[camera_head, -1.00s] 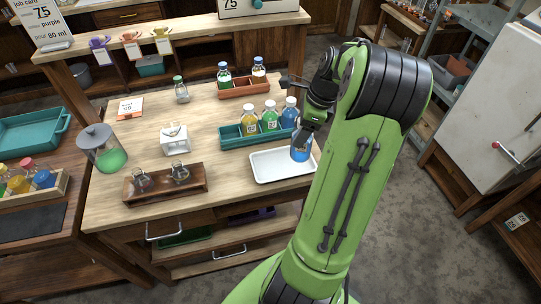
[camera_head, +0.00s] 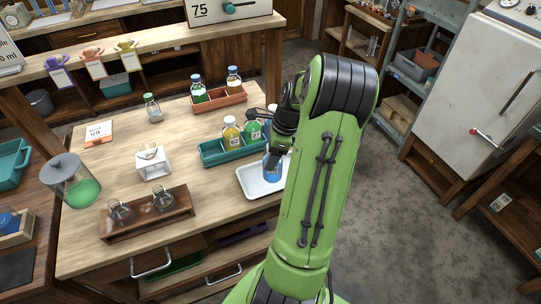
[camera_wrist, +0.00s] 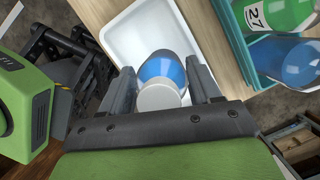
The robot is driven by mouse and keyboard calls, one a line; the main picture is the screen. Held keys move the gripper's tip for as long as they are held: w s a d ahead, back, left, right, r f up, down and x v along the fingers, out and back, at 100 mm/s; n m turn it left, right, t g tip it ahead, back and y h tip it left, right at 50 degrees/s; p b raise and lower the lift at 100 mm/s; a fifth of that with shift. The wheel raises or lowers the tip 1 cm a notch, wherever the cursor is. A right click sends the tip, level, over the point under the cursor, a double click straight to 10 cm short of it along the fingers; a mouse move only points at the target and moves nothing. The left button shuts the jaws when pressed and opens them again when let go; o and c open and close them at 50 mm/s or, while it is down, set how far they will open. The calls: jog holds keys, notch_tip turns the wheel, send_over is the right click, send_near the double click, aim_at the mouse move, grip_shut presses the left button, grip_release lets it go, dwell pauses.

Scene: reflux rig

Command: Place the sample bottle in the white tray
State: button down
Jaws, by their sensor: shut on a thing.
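My gripper (camera_wrist: 163,84) is shut on a sample bottle with blue liquid and a pale cap (camera_wrist: 161,70). In the head view the blue bottle (camera_head: 272,170) shows just below my gripper (camera_head: 277,148), partly behind my arm. The bottle is over the white tray (camera_head: 249,186), which is a shallow rectangular tray near the table's right front. In the wrist view the white tray (camera_wrist: 122,42) lies behind the bottle, with no other thing visible in it. I cannot tell whether the bottle's base touches the tray floor.
A teal rack (camera_head: 213,157) with yellow, green and blue bottles stands close behind the tray. A brown rack with flasks (camera_head: 145,219) is to the left. A red-brown rack (camera_head: 220,107) holds two bottles at the back. A white stand (camera_head: 153,162) is mid-table.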

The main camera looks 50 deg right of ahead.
jog(key=shift+c, duration=1.1)
grip_release()
